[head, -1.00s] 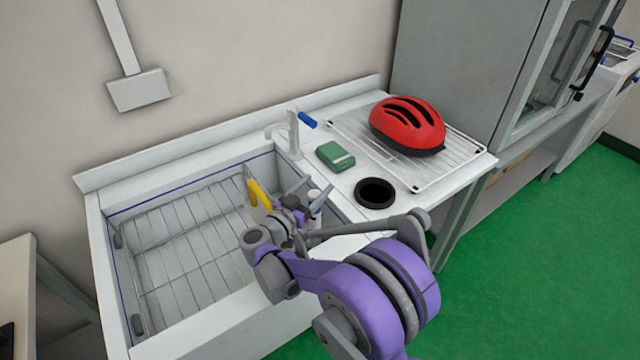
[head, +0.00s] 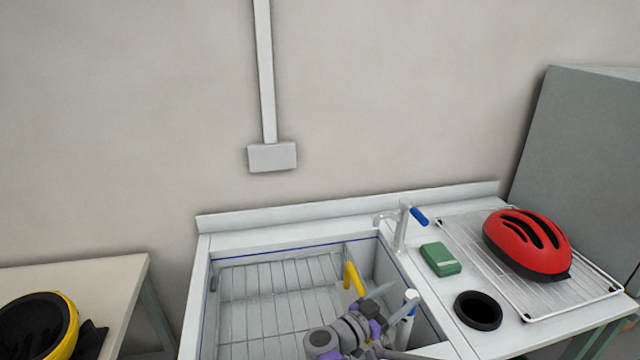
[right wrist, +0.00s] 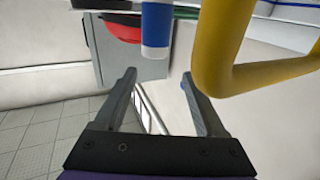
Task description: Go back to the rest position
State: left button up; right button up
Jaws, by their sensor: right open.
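My right gripper (head: 378,298) is over the right side of the sink basin (head: 270,315), its fingers apart and empty. The right wrist view shows the same open fingers (right wrist: 160,92) with nothing between them. A yellow bent handle (head: 354,279) stands in the basin just behind the gripper; it looms large in the right wrist view (right wrist: 230,50). A white piece with a blue band (head: 411,303) is close to the gripper's right; whether they touch I cannot tell. My left gripper is in neither view.
A red helmet (head: 527,242) sits on a wire rack (head: 474,247) on the right counter. A yellow-black helmet (head: 38,325) lies on a left table (head: 115,277).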

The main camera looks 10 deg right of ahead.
jog(key=w+a+r+n+t+y+p, duration=0.1)
jog(key=a+r+n+t+y, duration=0.15)
jog(key=r+t, duration=0.2)
jog(key=w+a+r+n+t+y+p, duration=0.1)
jog(key=w+r+n+t+y, duration=0.15)
jog(key=r, duration=0.35)
jog(key=s+a+r+n+t+y+p, duration=0.2)
jog(key=s+a+r+n+y, duration=0.15)
jog(key=a+n+y, duration=0.55)
jog(key=s+d+f+g+y+p, duration=0.1)
jog(key=s+f+g, duration=0.5)
jog(key=s, duration=0.7)
jog(key=s+d+f+m+g+y+p, duration=0.1)
jog(key=s+d+f+g+p, duration=0.1)
jog(key=s+f+g, duration=0.4)
jog(key=s+d+f, duration=0.1)
jog(key=s+f, duration=0.2)
jog(key=s, duration=0.4)
jog(key=shift+d+f+m, duration=0.15)
jog(key=shift+f+m, duration=0.15)
